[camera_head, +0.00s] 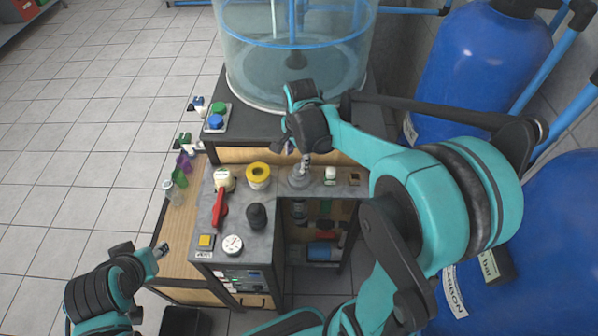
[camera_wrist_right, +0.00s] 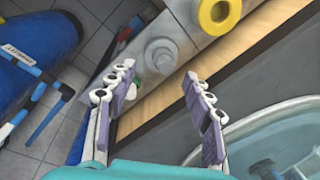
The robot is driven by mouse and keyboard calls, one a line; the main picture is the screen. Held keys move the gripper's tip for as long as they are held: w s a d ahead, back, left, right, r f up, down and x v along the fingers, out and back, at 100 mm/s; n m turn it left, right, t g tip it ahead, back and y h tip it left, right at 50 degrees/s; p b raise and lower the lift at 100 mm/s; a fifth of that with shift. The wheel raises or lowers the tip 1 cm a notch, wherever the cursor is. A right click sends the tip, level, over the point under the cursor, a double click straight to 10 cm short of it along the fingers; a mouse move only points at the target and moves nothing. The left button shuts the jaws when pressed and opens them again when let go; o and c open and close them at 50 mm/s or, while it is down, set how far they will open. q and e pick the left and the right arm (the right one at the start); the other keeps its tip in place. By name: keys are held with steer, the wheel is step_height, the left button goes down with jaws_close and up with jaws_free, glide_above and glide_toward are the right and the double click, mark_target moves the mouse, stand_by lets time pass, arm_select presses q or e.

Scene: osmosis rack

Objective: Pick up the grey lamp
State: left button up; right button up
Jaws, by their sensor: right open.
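The grey lamp (camera_head: 298,180) is a round grey piece on the grey top of the rack, right of a yellow ring-shaped piece, in the head view. In the wrist view the grey lamp (camera_wrist_right: 160,54) lies just beyond the fingertips, near the middle. My right gripper (camera_head: 305,162) points down at the lamp and partly covers it. In the wrist view my right gripper (camera_wrist_right: 158,76) is open with nothing between its fingers. My left gripper (camera_head: 161,250) is at the lower left, away from the lamp; its opening is too small to tell.
The yellow piece (camera_head: 258,173) and a small white-green piece (camera_head: 330,176) flank the lamp. A red-handled valve (camera_head: 219,207), a black knob (camera_head: 257,216) and a gauge (camera_head: 232,245) stand nearer. A clear tank (camera_head: 240,75) is behind; blue cylinders (camera_head: 475,60) stand right.

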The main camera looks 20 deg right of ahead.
mark_target(299, 167)
steer(key=w+d+m, duration=0.1)
steer(key=w+f+m+g+p, duration=0.1)
steer(key=w+m, duration=0.1)
steer(key=w+d+f+m+p, duration=0.1)
steer(key=shift+w+d, duration=0.15)
steer(key=shift+d, duration=0.15)
steer(key=shift+w+d+f+m+g, duration=0.1)
steer(key=shift+f+m+g, duration=0.15)
steer(key=shift+m, duration=0.25)
steer(key=shift+f, duration=0.2)
steer(key=f, duration=0.4)
steer(key=f+b, duration=0.1)
steer(key=f, duration=0.1)
steer(key=shift+s+f, duration=0.25)
steer(key=shift+s, duration=0.05)
steer(key=shift+f, duration=0.5)
arm_select(q)
steer(key=shift+w+d+r, duration=0.1)
steer(key=shift+w+r, duration=0.1)
steer(key=shift+r, duration=0.35)
steer(key=shift+w+d+r, duration=0.1)
steer(key=shift+w+r, duration=0.05)
steer(key=shift+r, duration=0.4)
arm_select(e)
steer(key=c, duration=0.9)
